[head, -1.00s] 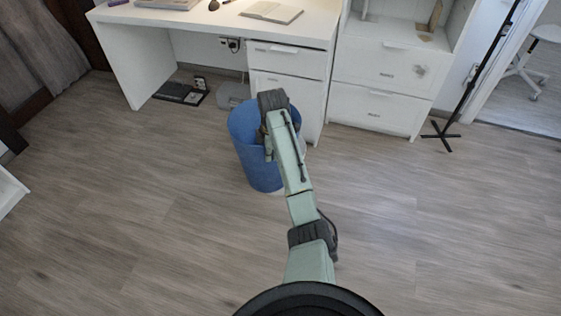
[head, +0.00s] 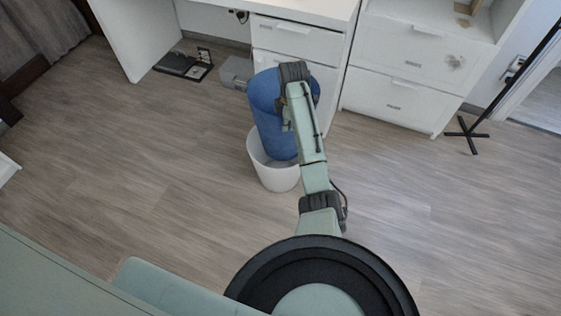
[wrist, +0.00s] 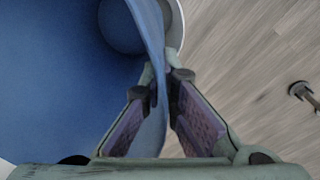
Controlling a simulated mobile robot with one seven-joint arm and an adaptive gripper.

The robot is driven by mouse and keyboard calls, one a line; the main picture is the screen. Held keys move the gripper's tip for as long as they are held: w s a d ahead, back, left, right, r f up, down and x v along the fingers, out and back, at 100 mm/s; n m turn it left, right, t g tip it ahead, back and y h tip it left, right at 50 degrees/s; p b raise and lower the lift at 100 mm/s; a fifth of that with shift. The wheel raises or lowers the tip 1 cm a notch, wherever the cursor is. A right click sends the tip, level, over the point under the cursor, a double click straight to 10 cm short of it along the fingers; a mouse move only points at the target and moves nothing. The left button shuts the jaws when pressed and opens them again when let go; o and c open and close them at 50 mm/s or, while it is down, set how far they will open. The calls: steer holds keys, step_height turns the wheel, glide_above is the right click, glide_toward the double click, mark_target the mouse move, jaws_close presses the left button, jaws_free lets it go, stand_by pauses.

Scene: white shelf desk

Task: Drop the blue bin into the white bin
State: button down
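The blue bin (head: 272,115) hangs upright, slightly tilted, from my gripper (head: 290,92), with its lower end over the mouth of the white bin (head: 277,178). The white bin stands on the floor. The blue bin's base overlaps the white bin's opening in the head view; I cannot tell how deep it reaches inside. In the wrist view my gripper (wrist: 165,75) has one finger on each side of the blue wall (wrist: 153,45), pinching it near the rim. A white curved edge (wrist: 178,25) shows beyond the blue bin.
A white desk with drawers (head: 300,42) stands just behind the bins, and a drawer cabinet (head: 405,70) is to its right. A black stand (head: 468,135) is at the far right. A grey box (head: 236,72) and a dark flat item (head: 183,66) lie under the desk. The floor to the left is clear.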

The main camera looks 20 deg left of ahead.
step_height(320, 180, down, 6)
steer(key=b, duration=0.5)
steer(key=shift+b, duration=0.3)
steer(key=c, duration=2.3)
jaws_free()
steer(key=o, duration=0.6)
steer(key=r, duration=0.4)
steer(key=s+r, duration=0.1)
steer(key=r, duration=0.7)
steer(key=shift+s+d, duration=0.2)
steer(key=shift+d, duration=0.2)
